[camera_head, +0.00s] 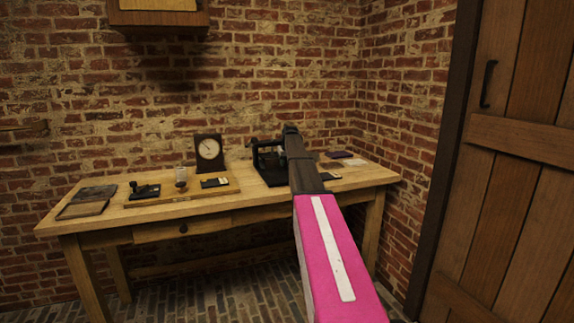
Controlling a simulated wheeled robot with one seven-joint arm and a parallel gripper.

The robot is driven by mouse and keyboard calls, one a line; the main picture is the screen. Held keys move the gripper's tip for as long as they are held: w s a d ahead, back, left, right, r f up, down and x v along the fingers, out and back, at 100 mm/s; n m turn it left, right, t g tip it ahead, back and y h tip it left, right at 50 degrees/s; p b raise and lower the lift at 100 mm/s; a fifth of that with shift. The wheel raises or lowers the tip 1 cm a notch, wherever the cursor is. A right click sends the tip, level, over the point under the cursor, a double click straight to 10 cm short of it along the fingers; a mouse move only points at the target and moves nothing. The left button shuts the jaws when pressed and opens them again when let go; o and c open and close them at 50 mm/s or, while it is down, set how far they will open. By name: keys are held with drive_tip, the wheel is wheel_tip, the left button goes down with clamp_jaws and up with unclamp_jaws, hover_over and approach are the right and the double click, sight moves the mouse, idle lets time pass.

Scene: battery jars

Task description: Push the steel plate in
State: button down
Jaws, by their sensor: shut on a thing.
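No steel plate can be made out in the head camera view. A black apparatus (262,158) with upright posts stands on the wooden table (110,219), toward its right side. My pink and dark arm reaches over the table from the lower right and covers part of this apparatus. My gripper is hidden behind the arm, so its fingers and anything in them do not show. On a wooden board (158,201) left of the apparatus stand a small glass jar (181,176), a black device with a knob (145,190) and a dark flat box (214,183).
A dial instrument (209,152) stands at the table's back. A dark book or case (88,200) lies at the left end, and small flat items (340,155) lie at the right. A brick wall is behind; a wooden door (530,170) is at right.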

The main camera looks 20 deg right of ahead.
drive_tip(key=shift+w+r, duration=0.1)
drive_tip(key=shift+w, duration=0.2)
drive_tip(key=c, duration=0.9)
unclamp_jaws()
drive_tip(key=v, duration=1)
drive_tip(key=shift+s+r, duration=0.3)
drive_tip(key=shift+s, duration=0.1)
